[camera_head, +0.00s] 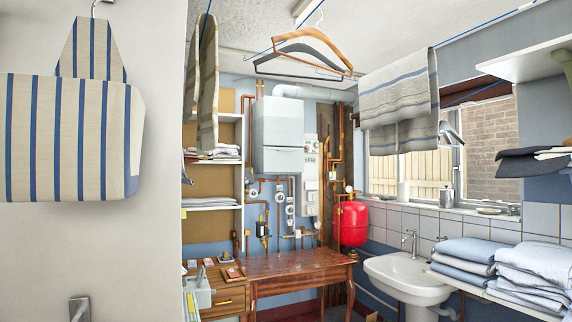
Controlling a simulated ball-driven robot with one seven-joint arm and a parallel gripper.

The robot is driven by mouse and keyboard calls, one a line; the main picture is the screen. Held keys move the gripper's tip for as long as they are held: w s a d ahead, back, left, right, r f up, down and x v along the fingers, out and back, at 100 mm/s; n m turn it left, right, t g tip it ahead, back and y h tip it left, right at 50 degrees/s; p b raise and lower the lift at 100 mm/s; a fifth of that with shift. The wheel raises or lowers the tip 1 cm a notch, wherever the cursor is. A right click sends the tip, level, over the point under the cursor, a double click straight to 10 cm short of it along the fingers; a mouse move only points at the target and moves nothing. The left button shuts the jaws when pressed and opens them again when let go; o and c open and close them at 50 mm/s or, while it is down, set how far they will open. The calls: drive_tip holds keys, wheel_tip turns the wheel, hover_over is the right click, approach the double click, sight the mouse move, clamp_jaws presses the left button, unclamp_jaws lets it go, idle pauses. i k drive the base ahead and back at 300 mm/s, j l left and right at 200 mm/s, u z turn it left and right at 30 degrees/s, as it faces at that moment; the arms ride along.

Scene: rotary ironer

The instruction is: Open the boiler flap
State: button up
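The white boiler (278,120) hangs on the back wall, left of the middle in the head view. A horizontal seam crosses its front, and below it is a lower panel (278,160) that looks like the flap. The panel appears flush with the front, so it looks shut. Copper pipes and valves run beneath it. My gripper is not in view, so I cannot see where it is or what it holds.
A wooden table (300,265) stands below the boiler. A red tank (353,224) is right of it, and a sink (408,275) further right. Hangers (305,50) hang in front, above the boiler.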

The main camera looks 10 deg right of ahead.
sight(275, 159)
drive_tip(key=i+z, duration=0.15)
drive_tip(key=z, duration=0.2)
drive_tip(key=i, duration=4.1)
drive_tip(key=i+u, duration=0.15)
drive_tip(key=i, duration=0.45)
drive_tip(key=i+l+u, duration=0.1)
drive_tip(key=i, duration=0.5)
drive_tip(key=i+l+u, duration=0.15)
drive_tip(key=i, duration=0.45)
drive_tip(key=l, duration=0.1)
